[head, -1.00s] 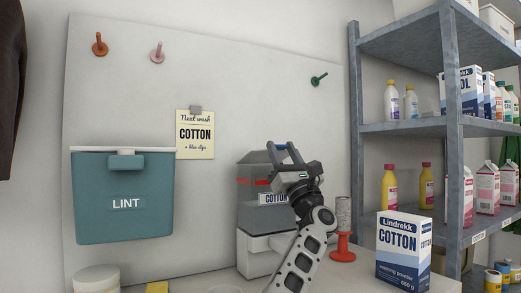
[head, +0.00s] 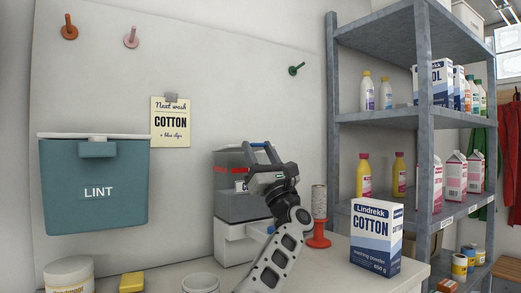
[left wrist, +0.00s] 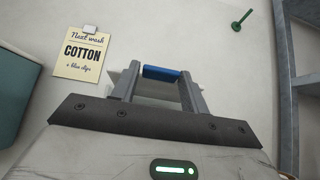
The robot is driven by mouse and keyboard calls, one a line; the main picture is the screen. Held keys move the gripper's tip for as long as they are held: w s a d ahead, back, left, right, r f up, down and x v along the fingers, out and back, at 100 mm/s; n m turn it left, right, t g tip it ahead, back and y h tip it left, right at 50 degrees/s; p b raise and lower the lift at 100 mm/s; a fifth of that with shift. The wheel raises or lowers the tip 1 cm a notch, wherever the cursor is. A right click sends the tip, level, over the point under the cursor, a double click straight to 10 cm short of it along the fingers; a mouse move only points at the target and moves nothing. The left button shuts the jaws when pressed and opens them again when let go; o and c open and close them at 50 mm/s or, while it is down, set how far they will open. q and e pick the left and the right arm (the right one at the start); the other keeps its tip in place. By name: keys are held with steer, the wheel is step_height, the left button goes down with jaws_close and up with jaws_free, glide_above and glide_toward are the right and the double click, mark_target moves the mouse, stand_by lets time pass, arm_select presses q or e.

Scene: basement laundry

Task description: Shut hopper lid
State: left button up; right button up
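The hopper (head: 232,207) is a grey, see-through box with a red band and a partly hidden label. It stands on a white base (head: 230,243) against the wall. Its upper part (head: 229,158) is pale grey; my left gripper covers its right side, so I cannot tell the lid's angle clearly. My left gripper (head: 259,146) is in front of the hopper's upper right, fingers pointing up. My right gripper is not in view.
A teal LINT bin (head: 97,195) hangs at left. A Lindrekk cotton box (head: 376,238) and a red stand (head: 318,236) with a speckled roll are right of my left arm. Metal shelves (head: 430,124) rise at right. A tub (head: 69,275) and yellow block (head: 131,282) are front left.

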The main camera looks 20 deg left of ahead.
arm_select(q)
steer(key=shift+o, duration=0.6)
steer(key=shift+a+f, duration=0.25)
steer(key=shift+a, duration=0.05)
steer(key=shift+w+r, duration=0.1)
steer(key=shift+r, duration=0.3)
step_height(320, 180, up, 3)
steer(key=shift+d, duration=0.1)
steer(key=s+d+r, duration=0.2)
steer(key=s+r, duration=0.3)
steer(key=s, duration=0.1)
steer(key=s+d+r, duration=0.3)
steer(key=s+r, duration=0.2)
steer(key=s, duration=0.2)
steer(key=shift+s+d, duration=0.2)
steer(key=shift+d, duration=0.05)
